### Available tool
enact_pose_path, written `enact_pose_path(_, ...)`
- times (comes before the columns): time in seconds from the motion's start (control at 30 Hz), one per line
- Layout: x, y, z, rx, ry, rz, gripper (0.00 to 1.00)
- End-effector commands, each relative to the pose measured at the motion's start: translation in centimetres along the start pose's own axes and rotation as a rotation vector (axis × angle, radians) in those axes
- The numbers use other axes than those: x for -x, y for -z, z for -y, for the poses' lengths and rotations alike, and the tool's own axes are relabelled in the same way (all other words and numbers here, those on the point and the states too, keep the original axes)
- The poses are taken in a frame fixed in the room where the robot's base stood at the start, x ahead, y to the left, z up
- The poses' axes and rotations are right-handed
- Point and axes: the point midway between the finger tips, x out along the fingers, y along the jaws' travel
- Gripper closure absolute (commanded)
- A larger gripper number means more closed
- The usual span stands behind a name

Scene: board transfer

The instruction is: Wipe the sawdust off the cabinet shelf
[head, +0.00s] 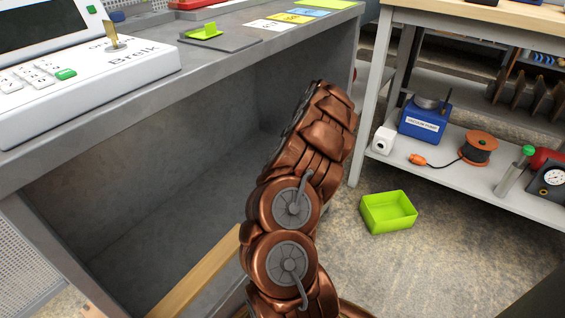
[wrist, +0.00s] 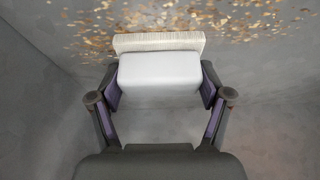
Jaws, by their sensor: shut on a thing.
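In the wrist view my gripper (wrist: 160,88) is shut on a white block-shaped brush (wrist: 158,72) with a pale bristle strip along its far edge. Tan sawdust flakes (wrist: 230,22) lie scattered across the grey shelf (wrist: 270,125), just beyond and beside the bristles. The shelf between the brush and my gripper looks clear of flakes. In the head view my copper-coloured arm reaches into the open grey cabinet (head: 160,165). My gripper, the brush and the sawdust are hidden there by the arm and cabinet.
A green bin (head: 389,212) stands on the floor to the right. A metal rack (head: 440,170) holds a blue vacuum pump (head: 424,120) and a cable reel (head: 478,149). The cabinet top (head: 225,65) carries a white console (head: 85,75). Cabinet walls and top enclose the arm's reach.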

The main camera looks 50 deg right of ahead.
Motion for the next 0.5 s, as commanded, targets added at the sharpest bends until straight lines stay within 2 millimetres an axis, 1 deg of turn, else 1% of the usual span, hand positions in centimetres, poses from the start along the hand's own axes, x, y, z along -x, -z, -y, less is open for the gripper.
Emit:
enact_pose_path(0.03,-0.4,-0.2,-0.4,0.000,-0.002,0.002,0.50)
enact_pose_path(0.1,-0.4,-0.2,-1.0,-0.001,-0.003,0.003,0.50)
enact_pose_path(0.33,-0.2,-0.1,-1.7,0.000,-0.001,0.002,0.50)
enact_pose_path(0.5,-0.3,-0.2,-2.9,-0.002,-0.001,0.004,0.50)
